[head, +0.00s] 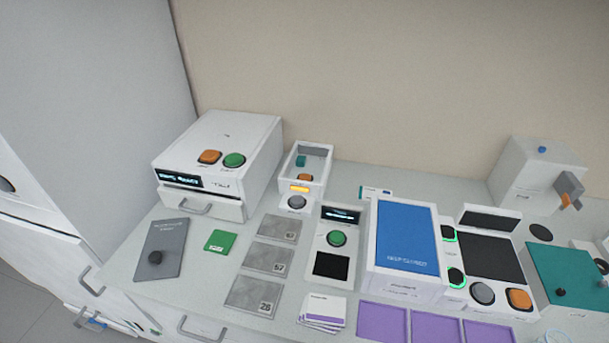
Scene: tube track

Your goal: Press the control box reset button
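Several devices on the bench carry buttons, and I cannot read which one is the control box reset button. A white box (232,133) at the back left has an orange button (209,157) and a green button (234,160) on top, with a lit display on its front. A small open-topped white box (318,163) has a grey button (297,202) at its front. A panel on the right has a dark screen (490,257), a grey button (482,293) and an orange button (519,299). Neither of my grippers is in view.
A blue-topped white box (408,236) stands mid-right. A small unit with a green button (337,238) is left of it. Grey numbered plates (269,257), a green card (221,241) and purple trays (383,320) lie in front. A teal board (570,281) is at right.

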